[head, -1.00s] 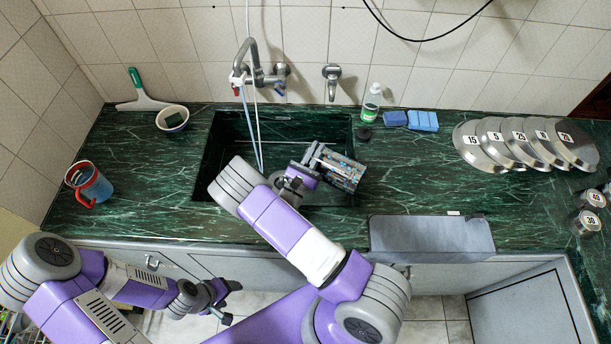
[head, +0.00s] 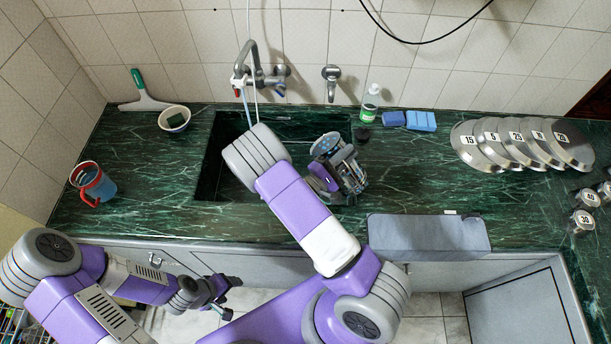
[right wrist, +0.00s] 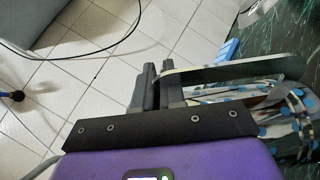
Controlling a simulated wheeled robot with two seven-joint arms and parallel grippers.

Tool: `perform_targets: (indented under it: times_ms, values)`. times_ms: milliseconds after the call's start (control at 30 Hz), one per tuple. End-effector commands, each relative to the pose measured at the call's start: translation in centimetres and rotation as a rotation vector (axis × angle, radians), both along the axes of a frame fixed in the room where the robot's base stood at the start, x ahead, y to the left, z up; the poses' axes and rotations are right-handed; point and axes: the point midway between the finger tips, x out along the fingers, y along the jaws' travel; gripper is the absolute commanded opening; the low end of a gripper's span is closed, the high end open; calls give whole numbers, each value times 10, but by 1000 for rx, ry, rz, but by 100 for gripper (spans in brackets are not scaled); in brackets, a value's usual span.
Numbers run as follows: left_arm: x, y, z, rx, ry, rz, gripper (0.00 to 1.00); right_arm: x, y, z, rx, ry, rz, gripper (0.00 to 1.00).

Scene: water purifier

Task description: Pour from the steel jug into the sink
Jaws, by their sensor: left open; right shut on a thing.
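The steel jug (head: 349,170) is at the right side of the green marble sink (head: 208,180), above the basin's right edge. It is shiny, tilted, and has a bluish round end facing up and left. My right gripper (head: 328,178) is shut on it. In the right wrist view, the gripper (right wrist: 163,88) reaches the jug (right wrist: 240,98), whose surface shows blue dots. Whether liquid is leaving it cannot be seen. My right arm hides part of the sink. My left gripper (head: 224,298) is open and empty, low in front of the counter.
Taps (head: 258,70) and hanging tubes are at the sink's back.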

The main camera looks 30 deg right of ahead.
Motion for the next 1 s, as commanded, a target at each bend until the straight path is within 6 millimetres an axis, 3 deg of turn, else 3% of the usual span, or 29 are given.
perform_targets:
  times_ms: [67,600,1000]
  values:
    - [0,0,-15,0,1,1,64,-7,-4,-15,35,-62,-3,0]
    - [0,0,-33,0,0,0,64,-55,-32,-27,271,-473,-3,0]
    - [0,0,-42,0,0,0,64,-65,-38,-32,357,-621,0,0]
